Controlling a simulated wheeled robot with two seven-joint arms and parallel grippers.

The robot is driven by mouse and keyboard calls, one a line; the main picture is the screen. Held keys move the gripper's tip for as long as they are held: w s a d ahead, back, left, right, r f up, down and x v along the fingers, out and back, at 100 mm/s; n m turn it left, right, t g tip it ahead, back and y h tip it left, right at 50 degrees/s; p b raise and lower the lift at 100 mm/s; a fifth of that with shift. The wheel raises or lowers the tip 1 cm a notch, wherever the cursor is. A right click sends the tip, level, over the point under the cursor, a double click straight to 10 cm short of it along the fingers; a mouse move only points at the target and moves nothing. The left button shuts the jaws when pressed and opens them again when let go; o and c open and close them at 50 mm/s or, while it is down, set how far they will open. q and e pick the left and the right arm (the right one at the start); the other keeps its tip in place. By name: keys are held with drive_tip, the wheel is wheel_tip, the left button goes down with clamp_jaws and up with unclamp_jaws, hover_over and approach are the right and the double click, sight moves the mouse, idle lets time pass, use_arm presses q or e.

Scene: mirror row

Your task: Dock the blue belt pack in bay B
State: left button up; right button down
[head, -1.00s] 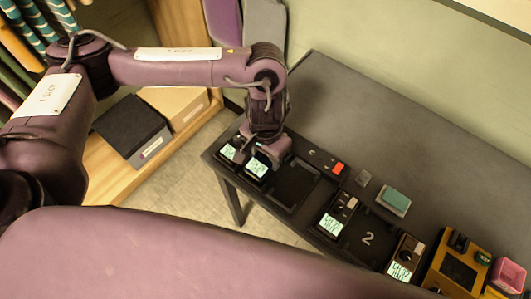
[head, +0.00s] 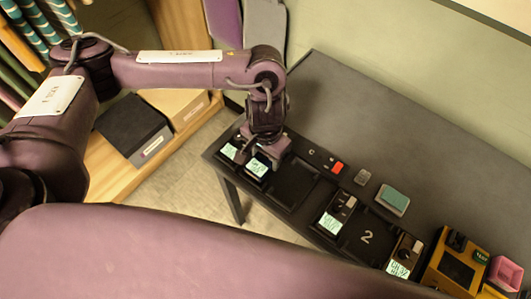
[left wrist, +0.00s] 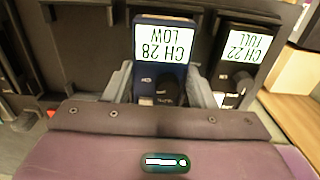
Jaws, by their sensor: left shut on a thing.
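The blue belt pack (left wrist: 158,82), its screen reading CH 28 LOW, is between the two fingers of my left gripper (left wrist: 162,92) in the left wrist view. The gripper is shut on it. In the head view the pack (head: 257,167) shows below my left gripper (head: 266,154), at the left end of a dark charging rack (head: 276,201). I cannot tell whether it is seated or slightly raised. An empty recess (head: 296,184) lies just right of it. The bay letters are too small to read surely. My right gripper is not in view.
A dark pack (left wrist: 240,62) reading CH 22 FULL stands close beside the blue one. Farther right are two packs (head: 334,214) (head: 404,257) around a bay marked 2, a green pad (head: 392,200), a yellow device (head: 456,262) and a pink box (head: 507,273). The table's back is clear.

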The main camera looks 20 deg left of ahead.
use_arm(q)
drive_tip(key=shift+f+b, duration=0.4)
drive_tip(key=shift+f, duration=0.5)
drive_tip(key=o, duration=1.2)
drive_tip(key=shift+c, duration=0.2)
wheel_tip(320, 180, up, 8)
drive_tip(key=shift+f+p, duration=0.1)
drive_tip(key=shift+p, duration=0.75)
drive_tip(key=shift+s+f, duration=0.1)
